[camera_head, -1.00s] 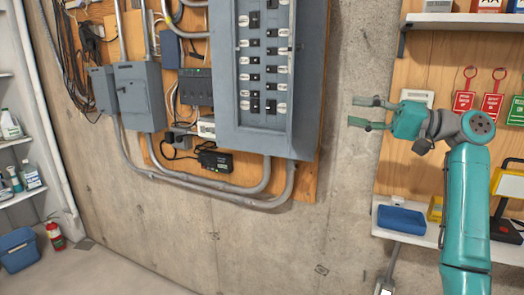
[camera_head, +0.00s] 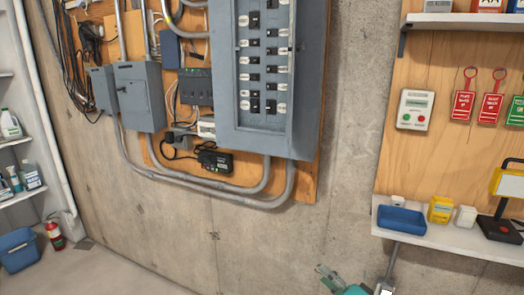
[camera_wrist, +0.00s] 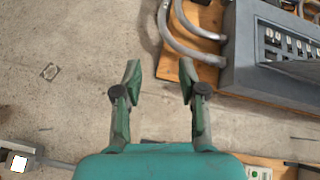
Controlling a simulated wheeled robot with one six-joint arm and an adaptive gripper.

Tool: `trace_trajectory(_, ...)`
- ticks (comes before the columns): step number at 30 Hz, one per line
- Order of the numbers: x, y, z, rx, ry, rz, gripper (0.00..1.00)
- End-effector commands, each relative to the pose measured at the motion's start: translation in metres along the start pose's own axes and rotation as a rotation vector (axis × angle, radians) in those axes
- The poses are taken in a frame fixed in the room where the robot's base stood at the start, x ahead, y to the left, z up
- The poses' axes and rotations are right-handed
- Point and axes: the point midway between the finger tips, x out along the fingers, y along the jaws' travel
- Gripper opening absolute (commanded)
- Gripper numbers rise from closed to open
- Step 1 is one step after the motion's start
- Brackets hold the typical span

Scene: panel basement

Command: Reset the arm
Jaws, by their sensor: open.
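My gripper (camera_wrist: 158,85) is open and empty in the wrist view, its two green fingers spread apart in front of the bare concrete wall. The breaker panel also shows in the wrist view (camera_wrist: 240,50) at the upper right. The rest of my arm is out of the head view.
A lower shelf (camera_head: 450,240) on the right holds a blue tray (camera_head: 401,220), a yellow box (camera_head: 440,209) and a lamp (camera_head: 500,205). Red tags (camera_head: 464,104) and a button box (camera_head: 414,109) hang above. Conduits run below the panel.

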Motion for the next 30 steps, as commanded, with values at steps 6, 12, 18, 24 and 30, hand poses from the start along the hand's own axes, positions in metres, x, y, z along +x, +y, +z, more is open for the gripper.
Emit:
trace_trajectory(6,-0.045,0.068,0.056,-0.068,0.096,0.123,0.41)
trace_trajectory(12,-0.097,0.112,0.103,-0.158,0.168,0.230,0.41)
trace_trajectory(18,-0.156,0.138,0.146,-0.273,0.222,0.330,0.41)
trace_trajectory(24,-0.219,0.148,0.185,-0.407,0.256,0.420,0.41)
trace_trajectory(30,-0.282,0.141,0.218,-0.557,0.270,0.495,0.41)
